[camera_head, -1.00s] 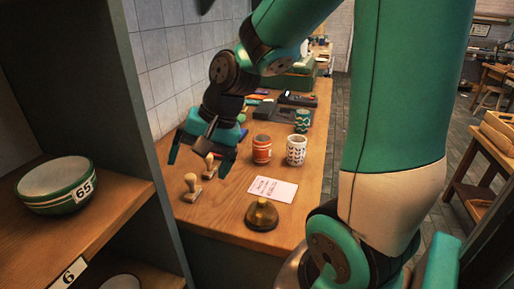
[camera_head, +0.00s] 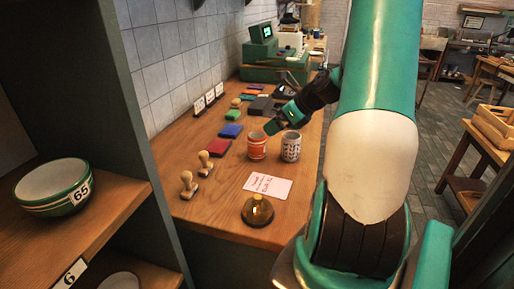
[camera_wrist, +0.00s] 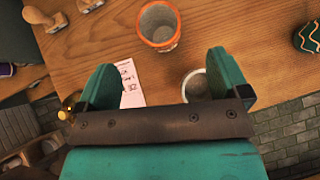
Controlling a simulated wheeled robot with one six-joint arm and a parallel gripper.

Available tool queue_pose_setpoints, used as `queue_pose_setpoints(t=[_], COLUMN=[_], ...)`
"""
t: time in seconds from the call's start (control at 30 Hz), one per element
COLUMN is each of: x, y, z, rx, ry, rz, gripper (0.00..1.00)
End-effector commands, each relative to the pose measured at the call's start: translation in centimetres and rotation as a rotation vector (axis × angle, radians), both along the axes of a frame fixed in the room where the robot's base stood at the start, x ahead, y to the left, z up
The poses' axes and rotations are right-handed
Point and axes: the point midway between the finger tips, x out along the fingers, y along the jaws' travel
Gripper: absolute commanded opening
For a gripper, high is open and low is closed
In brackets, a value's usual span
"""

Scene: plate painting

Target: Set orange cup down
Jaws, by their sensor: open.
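The orange cup (camera_head: 257,146), with pale bands, stands upright on the wooden counter. A white cup (camera_head: 291,148) with dark marks stands just to its right. My gripper (camera_head: 279,122) is open, beyond and above the two cups in the head view. In the wrist view, my open gripper (camera_wrist: 165,78) has the white cup (camera_wrist: 194,84) showing between its fingers, partly hidden by the gripper body. The orange cup (camera_wrist: 158,26) is beyond the fingertips there, clear of them, with its empty inside showing.
A green patterned cup (camera_wrist: 309,36) stands at the right in the wrist view. Coloured pads (camera_head: 206,146) line the wall side. A shelf with a green bowl (camera_head: 53,187) is at left.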

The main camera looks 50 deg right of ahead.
Motion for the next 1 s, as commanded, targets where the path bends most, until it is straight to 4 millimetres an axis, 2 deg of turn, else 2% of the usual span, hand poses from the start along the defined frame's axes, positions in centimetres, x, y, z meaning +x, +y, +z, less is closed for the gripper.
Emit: queue_pose_setpoints(t=[0.1,0.23,0.47,0.73,1.0], x=[2.0,3.4,4.5,6.9,7.4], y=[0.5,0.7,0.9,1.4,1.5], z=[-1.9,-3.4,-4.6,-7.6,-8.2], rx=[0.002,0.000,-0.001,-0.002,-0.003], ry=[0.002,0.002,0.002,0.002,0.001], rz=[0.005,0.005,0.004,0.004,0.001], gripper=[0.94,0.94,0.94,0.94,0.94])
